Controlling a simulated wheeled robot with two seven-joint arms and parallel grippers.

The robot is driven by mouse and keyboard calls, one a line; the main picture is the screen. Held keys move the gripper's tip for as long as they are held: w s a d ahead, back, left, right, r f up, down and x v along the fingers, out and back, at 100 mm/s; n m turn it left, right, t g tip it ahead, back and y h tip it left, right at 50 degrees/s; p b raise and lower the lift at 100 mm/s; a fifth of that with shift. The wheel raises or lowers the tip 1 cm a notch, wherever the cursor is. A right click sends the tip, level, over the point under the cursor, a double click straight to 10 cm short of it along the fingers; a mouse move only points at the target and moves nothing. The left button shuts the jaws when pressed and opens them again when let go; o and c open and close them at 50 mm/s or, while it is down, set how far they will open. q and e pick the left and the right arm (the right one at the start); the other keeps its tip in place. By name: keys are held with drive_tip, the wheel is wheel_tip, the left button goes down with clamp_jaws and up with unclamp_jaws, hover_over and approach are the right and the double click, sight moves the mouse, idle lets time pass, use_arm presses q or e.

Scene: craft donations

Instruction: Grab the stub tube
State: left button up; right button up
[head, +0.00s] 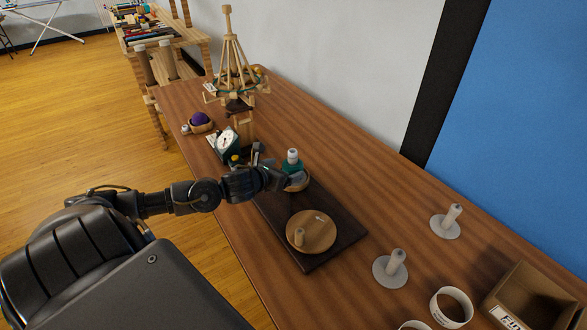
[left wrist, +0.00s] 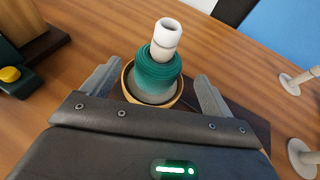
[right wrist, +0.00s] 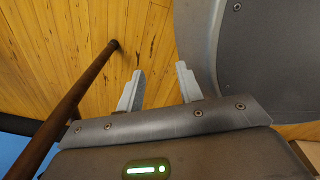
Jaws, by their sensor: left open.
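A pale tube (head: 292,154) stands upright on a teal thread-wound piece (head: 292,166). In the left wrist view the pale tube (left wrist: 167,34) rises above the teal piece (left wrist: 156,70), which sits in a wooden-rimmed dish (left wrist: 129,84). I cannot tell for certain which is the stub tube. My left gripper (left wrist: 160,72) is open and empty, its fingers on either side of the teal piece. My right gripper (right wrist: 160,70) is open and empty over the floor.
Two pale posts on round discs (head: 390,270) (head: 446,222) stand to the right, near white rings (head: 452,307) and a cardboard box (head: 528,296). A dial scale (head: 227,141), a purple ball (head: 200,120) and a wooden frame (head: 232,60) stand farther back.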

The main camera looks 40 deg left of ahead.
sight(293, 166)
use_arm(q)
drive_tip(key=shift+w, duration=0.3)
drive_tip(key=shift+f, duration=0.1)
drive_tip(key=shift+w, duration=0.35)
drive_tip(key=p+x, duration=0.1)
drive_tip(key=x, duration=0.2)
drive_tip(key=shift+w+a+f, duration=0.15)
drive_tip(key=shift+w+f, duration=0.1)
drive_tip(key=shift+f, duration=0.05)
drive_tip(key=shift+w+f, duration=0.2)
drive_tip(key=shift+w, duration=0.1)
use_arm(e)
drive_tip(key=shift+w+a+r, duration=0.15)
drive_tip(key=shift+a+r, duration=0.45)
drive_tip(key=shift+a, duration=0.1)
drive_tip(key=shift+a, duration=0.1)
